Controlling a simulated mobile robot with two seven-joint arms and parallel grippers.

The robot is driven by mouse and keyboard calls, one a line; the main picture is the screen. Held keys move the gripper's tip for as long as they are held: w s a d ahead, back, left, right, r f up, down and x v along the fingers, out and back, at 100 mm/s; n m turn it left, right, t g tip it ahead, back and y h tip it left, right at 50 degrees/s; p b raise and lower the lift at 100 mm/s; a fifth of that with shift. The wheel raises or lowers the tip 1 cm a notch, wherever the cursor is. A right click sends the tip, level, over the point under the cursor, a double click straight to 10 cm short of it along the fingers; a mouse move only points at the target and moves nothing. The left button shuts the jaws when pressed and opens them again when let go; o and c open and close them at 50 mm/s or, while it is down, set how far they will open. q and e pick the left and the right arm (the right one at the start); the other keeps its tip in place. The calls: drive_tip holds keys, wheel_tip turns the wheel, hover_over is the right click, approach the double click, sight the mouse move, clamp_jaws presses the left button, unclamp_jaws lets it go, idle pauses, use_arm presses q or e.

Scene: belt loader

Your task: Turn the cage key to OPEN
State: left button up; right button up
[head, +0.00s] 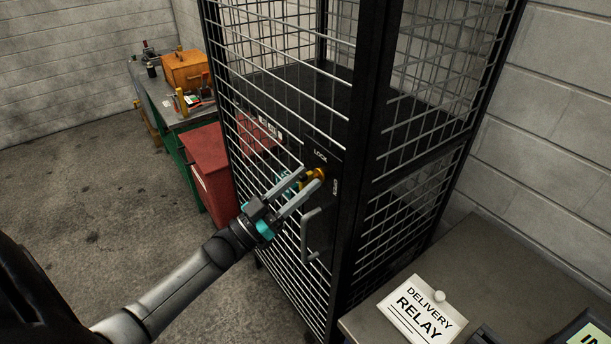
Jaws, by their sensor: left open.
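The black wire cage (352,110) stands in the middle of the head view. Its lock plate (324,158) carries the word LOCK at the top and a second word, turned sideways and too small to read surely, at the right. A brass-coloured lock part (315,175) shows on the plate, partly hidden by the fingers. My left gripper (309,180) is open, with its fingertips at the brass part, one on either side of it as seen here. I cannot tell whether they touch it. A grey door handle (308,234) is just below. My right gripper is not in view.
A grey table (490,265) at the lower right holds a DELIVERY RELAY sign (422,312) and dark devices. A red cabinet (208,168) and a workbench (160,98) with an orange box (186,69) stand left of the cage. The floor at left is clear.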

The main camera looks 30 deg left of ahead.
use_arm(q)
drive_tip(key=shift+w+d+r, duration=0.2)
drive_tip(key=shift+w, duration=0.3)
clamp_jaws()
idle(0.3)
